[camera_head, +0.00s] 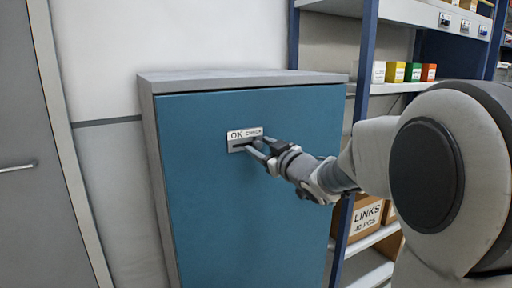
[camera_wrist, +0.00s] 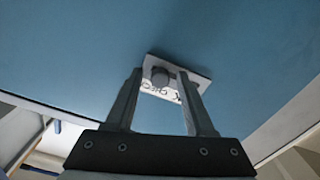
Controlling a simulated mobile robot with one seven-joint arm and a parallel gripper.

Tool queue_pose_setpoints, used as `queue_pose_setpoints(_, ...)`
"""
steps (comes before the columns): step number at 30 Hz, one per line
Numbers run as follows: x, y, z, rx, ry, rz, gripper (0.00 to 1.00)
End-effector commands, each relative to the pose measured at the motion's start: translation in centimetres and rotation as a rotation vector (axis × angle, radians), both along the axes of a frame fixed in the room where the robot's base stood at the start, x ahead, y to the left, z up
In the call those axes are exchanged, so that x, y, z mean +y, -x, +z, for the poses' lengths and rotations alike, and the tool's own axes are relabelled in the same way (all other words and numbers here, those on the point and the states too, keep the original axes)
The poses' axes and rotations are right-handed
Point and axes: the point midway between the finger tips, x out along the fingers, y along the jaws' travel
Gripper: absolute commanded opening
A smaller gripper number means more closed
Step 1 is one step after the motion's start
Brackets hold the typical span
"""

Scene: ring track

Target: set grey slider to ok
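The grey slider's plate (camera_head: 232,146) is on the teal cabinet front, with OK at left and CHECK at right. It also shows in the wrist view (camera_wrist: 201,76), with its lettering upside down. The slider's small dark grey knob (camera_wrist: 160,76) stands out from the plate, towards the CHECK end. In the head view my fingers hide the knob. My gripper (camera_head: 258,147) is at the plate's right part. In the wrist view its fingers (camera_wrist: 159,78) are apart, with the knob between their tips. Whether a finger touches the knob I cannot tell.
The teal cabinet (camera_head: 240,220) has a grey top (camera_head: 240,78). A blue-framed shelf (camera_head: 362,75) with small coloured boxes (camera_head: 405,72) and a LINKS carton (camera_head: 367,216) stands at right, behind my arm. A grey door (camera_head: 25,120) is at left.

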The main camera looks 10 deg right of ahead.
Motion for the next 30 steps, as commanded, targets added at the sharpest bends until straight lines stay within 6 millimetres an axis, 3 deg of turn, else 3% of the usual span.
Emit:
queue_pose_setpoints(1,0.01,0.00,0.00,0.000,0.000,0.000,0.43)
queue_pose_setpoints(8,0.01,-0.01,0.00,0.000,0.000,0.000,0.01)
queue_pose_setpoints(9,0.02,-0.01,0.01,0.000,0.000,0.000,0.00)
queue_pose_setpoints(30,0.02,-0.01,0.02,0.000,0.000,0.000,0.00)
